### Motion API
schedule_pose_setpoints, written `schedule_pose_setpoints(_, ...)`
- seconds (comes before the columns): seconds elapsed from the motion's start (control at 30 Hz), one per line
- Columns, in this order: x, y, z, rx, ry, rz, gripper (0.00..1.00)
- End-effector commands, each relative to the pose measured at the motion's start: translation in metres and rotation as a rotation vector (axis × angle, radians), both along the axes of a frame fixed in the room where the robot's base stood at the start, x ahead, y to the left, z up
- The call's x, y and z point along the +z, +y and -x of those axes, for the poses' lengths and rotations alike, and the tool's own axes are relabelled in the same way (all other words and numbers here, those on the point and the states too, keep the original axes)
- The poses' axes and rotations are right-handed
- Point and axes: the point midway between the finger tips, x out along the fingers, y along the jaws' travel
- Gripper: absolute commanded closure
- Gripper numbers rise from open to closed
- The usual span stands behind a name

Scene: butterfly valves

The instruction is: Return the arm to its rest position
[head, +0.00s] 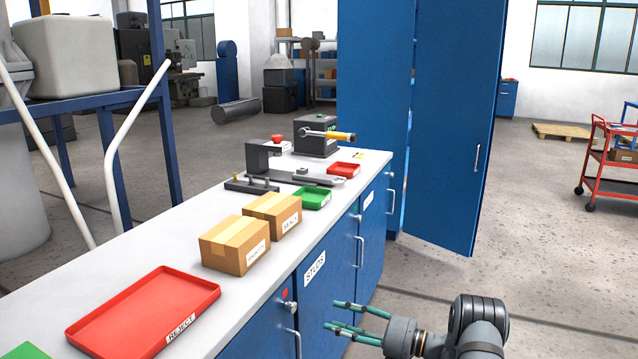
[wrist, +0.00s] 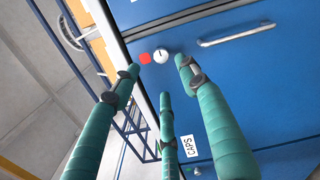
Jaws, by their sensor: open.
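My gripper (head: 345,318) shows at the lower middle of the head view, in front of the workbench's blue drawers and beyond the bench top's edge. Its green fingers are spread apart with nothing between them. In the wrist view the open fingers (wrist: 160,90) point toward a blue cabinet front (wrist: 240,85) with a white knob (wrist: 161,54), a red spot and a bar handle. How far the fingertips are from that front I cannot tell. My dark grey arm enters from the lower right of the head view.
The white bench top (head: 220,287) holds a red REJECT tray (head: 150,305), two cardboard boxes (head: 234,246), a green tray (head: 312,198), a small red tray (head: 343,170) and a dark fixture (head: 262,158). A tall blue cabinet door (head: 450,130) stands open behind.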

Motion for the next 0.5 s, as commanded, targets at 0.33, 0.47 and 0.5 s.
schedule_pose_setpoints(0.33,0.001,0.083,-0.029,0.020,-0.004,0.000,0.56)
schedule_pose_setpoints(0.47,0.000,0.109,-0.041,0.019,-0.003,0.000,0.56)
schedule_pose_setpoints(0.5,-0.001,0.113,-0.044,0.016,-0.017,0.006,0.56)
